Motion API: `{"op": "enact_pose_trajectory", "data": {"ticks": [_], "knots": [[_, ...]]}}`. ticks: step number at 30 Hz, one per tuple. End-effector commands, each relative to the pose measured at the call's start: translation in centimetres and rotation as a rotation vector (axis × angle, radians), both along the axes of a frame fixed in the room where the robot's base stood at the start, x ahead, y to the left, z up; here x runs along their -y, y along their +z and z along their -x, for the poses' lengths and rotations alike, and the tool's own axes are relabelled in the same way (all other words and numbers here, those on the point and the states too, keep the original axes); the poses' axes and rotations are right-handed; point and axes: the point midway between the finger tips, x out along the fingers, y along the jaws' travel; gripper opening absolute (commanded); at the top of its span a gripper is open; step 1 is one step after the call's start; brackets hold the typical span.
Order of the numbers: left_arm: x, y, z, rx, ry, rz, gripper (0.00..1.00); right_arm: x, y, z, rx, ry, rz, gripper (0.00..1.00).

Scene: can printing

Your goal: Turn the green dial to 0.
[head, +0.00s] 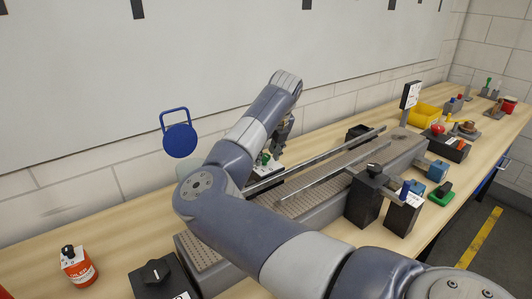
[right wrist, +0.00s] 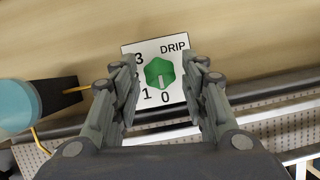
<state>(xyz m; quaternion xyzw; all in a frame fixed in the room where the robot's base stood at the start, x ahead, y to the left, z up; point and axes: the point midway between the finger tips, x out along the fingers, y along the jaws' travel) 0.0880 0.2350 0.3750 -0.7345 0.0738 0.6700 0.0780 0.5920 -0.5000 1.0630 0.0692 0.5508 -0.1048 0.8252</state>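The green dial (right wrist: 160,73) sits on a white plate (right wrist: 130,50) marked DRIP, with 3, 1 and 0 readable and one number partly hidden by a finger. Its pale pointer mark faces down in the right wrist view, close to the 0. My right gripper (right wrist: 150,78) is open, with one finger on each side of the dial; contact is not clear. In the head view, my right gripper (head: 281,130) hangs at the back of the bench, beyond the conveyor, with green (head: 263,158) showing just beside it. My left gripper is not in view.
The conveyor (head: 325,177) with metal rails runs across the bench under my right arm. An orange bottle (head: 77,266) and a black box with a knob (head: 160,278) stand front left. Black boxes (head: 363,200) stand at the conveyor's near side. A blue disc (head: 180,140) is at the wall.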

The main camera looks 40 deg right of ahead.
Motion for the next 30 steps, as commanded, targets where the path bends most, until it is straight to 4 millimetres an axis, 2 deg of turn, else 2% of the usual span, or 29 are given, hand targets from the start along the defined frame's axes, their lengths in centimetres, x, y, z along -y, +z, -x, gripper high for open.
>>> {"op": "enact_pose_trajectory", "data": {"ticks": [9,13,24,30], "knots": [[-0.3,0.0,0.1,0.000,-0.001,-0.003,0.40,0.0,0.0,0.0,-0.001,-0.001,-0.001,0.48],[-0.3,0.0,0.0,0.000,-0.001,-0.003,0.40,-0.1,0.9,0.3,0.001,-0.002,0.000,0.48],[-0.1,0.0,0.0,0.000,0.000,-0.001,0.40,-0.8,7.7,3.0,0.004,-0.001,-0.001,0.48],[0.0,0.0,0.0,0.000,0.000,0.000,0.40,-1.1,10.3,4.1,0.001,0.000,0.000,0.48]]}}
